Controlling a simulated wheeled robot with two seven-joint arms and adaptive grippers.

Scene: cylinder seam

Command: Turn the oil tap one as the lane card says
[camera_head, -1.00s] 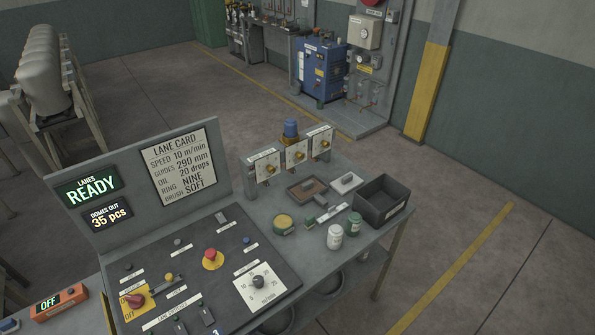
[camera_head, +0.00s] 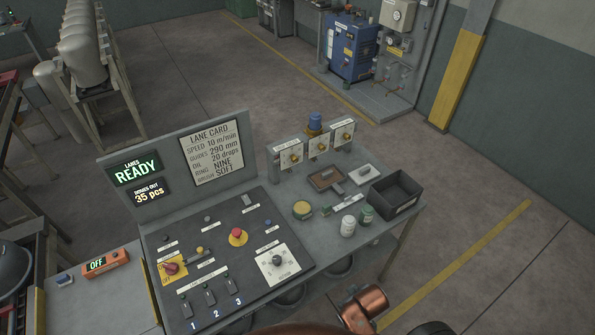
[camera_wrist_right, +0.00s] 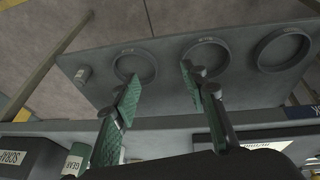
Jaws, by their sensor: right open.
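Three oil taps with brass knobs on white plates stand in a row at the back of the bench: the left tap (camera_head: 291,157), the middle tap (camera_head: 319,146) and the right tap (camera_head: 344,134). Their numbers are too small to read. The lane card (camera_head: 211,152) reads speed 10 m/min, guides 290 mm, oil 20 drops, ring nine, brush soft. My right gripper (camera_wrist_right: 160,75) is open and empty in the wrist view, with a lower shelf behind its fingers. No tap shows there. My left gripper is not in view.
The control board (camera_head: 225,265) has knobs, switches and a red button. A round tin (camera_head: 302,209), a white jar (camera_head: 348,226), a green jar (camera_head: 366,214) and a dark bin (camera_head: 396,193) stand on the bench. The lower shelf (camera_wrist_right: 105,95) holds several rings.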

